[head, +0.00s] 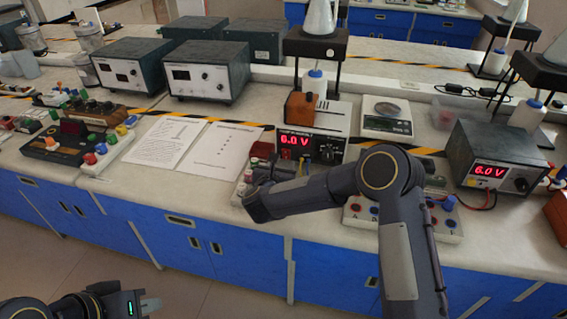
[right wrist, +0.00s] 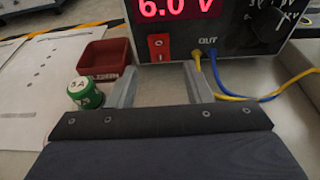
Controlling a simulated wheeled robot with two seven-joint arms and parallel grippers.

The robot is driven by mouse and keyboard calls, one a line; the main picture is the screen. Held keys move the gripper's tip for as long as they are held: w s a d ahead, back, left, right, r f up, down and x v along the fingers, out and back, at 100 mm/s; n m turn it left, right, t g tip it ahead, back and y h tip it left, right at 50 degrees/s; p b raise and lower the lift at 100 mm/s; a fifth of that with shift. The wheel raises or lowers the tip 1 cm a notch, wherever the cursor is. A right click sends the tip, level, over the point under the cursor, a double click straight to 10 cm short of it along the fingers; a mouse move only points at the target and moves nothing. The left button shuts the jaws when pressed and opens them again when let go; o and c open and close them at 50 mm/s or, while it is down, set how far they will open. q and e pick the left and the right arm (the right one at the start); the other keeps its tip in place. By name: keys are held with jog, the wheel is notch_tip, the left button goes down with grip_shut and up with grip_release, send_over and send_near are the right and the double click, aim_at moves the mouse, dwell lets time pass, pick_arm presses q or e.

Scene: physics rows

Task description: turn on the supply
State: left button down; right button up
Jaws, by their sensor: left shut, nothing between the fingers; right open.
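The power supply (head: 312,146) stands on the bench, its red display lit at 6.0 V. In the right wrist view its display (right wrist: 178,9) is also lit, above a red rocker switch (right wrist: 160,46). Yellow and blue leads (right wrist: 222,82) plug in beside the switch. My right gripper (right wrist: 160,88) is open and empty, its fingers below and either side of the switch, pointing at the panel. I cannot tell whether they touch it. In the head view my right arm hides part of that area. My left gripper (head: 149,304) is shut and empty, low in front of the cabinets.
A second supply (head: 487,168) at right also reads 6.0 V. Printed sheets (head: 190,143) lie on the bench. A balance (head: 387,117) stands behind my right arm.

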jog(key=shift+v, duration=2)
